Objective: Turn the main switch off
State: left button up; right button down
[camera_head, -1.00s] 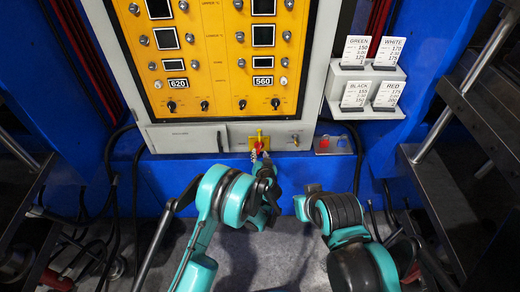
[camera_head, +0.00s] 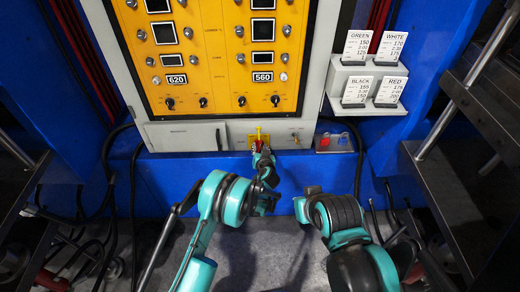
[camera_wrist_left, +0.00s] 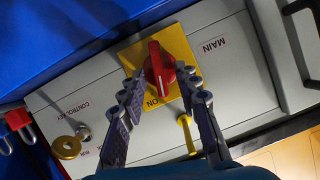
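The main switch is a red knob on a yellow plate. It shows in the left wrist view (camera_wrist_left: 157,70), beside a MAIN label, with part of an ON marking visible below it. In the head view, the yellow plate (camera_head: 265,138) is at the bottom of the control cabinet and my gripper partly covers the knob. My left gripper (camera_wrist_left: 162,78) has its fingers apart, one on each side of the red knob. Whether they touch it is unclear. It also shows in the head view (camera_head: 262,155). My right arm is low on the right; its gripper cannot be made out.
A yellow rod (camera_wrist_left: 186,133) stands out near the right finger. A brass key (camera_wrist_left: 67,147) sits by the CONTROL KEY label. Red padlocks (camera_wrist_left: 18,119) hang at the left. Card holders (camera_head: 371,82) are mounted right of the cabinet (camera_head: 225,137).

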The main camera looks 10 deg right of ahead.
pick_arm(q)
grip_shut()
jog(key=shift+a, duration=0.1)
jog(key=n+h, duration=0.2)
jog(key=n, duration=0.1)
jog(key=shift+w+a+n, duration=0.1)
jog(key=shift+a+n, duration=0.2)
jog(key=shift+a, duration=0.05)
jog(key=n+h, duration=0.3)
jog(key=n, duration=0.1)
jog(key=shift+a+f, duration=0.2)
jog(key=shift+a, duration=0.1)
jog(key=shift+h, duration=0.3)
dwell(0.3)
grip_release()
